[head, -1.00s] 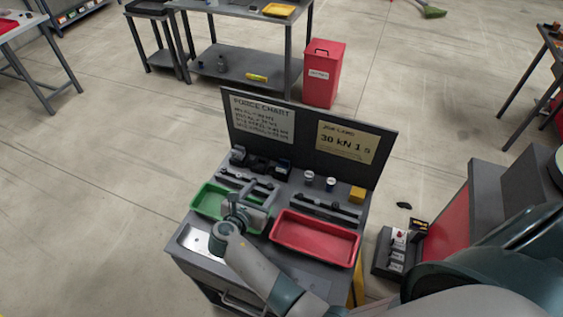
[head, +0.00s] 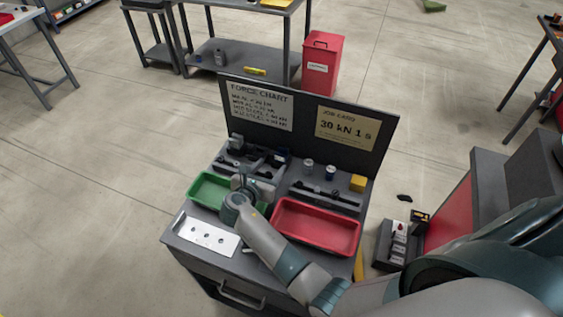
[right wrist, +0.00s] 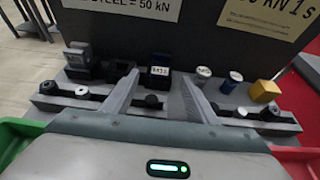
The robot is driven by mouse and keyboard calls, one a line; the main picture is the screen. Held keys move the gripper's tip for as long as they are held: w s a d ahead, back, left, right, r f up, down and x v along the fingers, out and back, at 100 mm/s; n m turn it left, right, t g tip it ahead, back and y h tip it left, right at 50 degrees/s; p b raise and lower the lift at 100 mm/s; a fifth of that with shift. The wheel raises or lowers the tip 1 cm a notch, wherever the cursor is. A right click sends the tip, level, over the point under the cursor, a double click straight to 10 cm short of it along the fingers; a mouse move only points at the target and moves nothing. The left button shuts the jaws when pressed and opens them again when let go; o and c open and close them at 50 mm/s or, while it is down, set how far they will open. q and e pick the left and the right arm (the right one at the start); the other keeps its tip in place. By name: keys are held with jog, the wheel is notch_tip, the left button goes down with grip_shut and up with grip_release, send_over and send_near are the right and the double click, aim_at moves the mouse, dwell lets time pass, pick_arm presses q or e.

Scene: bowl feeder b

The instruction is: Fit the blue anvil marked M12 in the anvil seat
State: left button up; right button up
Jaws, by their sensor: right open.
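A blue block with a pale label (right wrist: 160,74), its lettering too small to read surely, stands in the back row in the right wrist view. It fits the look of the blue anvil, and its dark blue side shows in the head view (head: 283,156). My right gripper (right wrist: 158,88) is open and empty, its two fingers pointing toward the back row with the blue block beyond and between them. In the head view the right gripper (head: 262,186) is over the bench between the green and red trays. I cannot pick out the anvil seat. My left gripper is not in view.
A green tray (head: 196,199) and a red tray (head: 316,247) flank the arm. Slotted rails (head: 325,196) hold dark parts. A yellow block (head: 357,183) and two small cylinders (right wrist: 203,76) stand behind. A dark upright board (head: 305,112) closes the back. A white plate (head: 195,232) lies front left.

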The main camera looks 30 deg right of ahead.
aim_at(279, 157)
jog(key=b+x, duration=0.2)
jog(key=x, duration=0.1)
jog(key=shift+w+d+f, duration=0.1)
jog(key=shift+d+f, duration=0.05)
jog(key=shift+f, duration=0.1)
jog(key=shift+w+d+b, duration=0.35)
jog(key=shift+d+b, duration=0.05)
jog(key=shift+b, duration=0.05)
jog(key=b+x, duration=0.3)
jog(key=b, duration=0.1)
jog(key=shift+w+d+f, duration=0.1)
jog(key=shift+d+f, duration=0.1)
jog(key=shift+f, duration=0.1)
jog(key=shift+b+x, duration=0.8)
jog(key=shift+r, duration=0.15)
jog(key=shift+c, duration=0.7)
jog(key=shift+w, duration=0.1)
grip_shut()
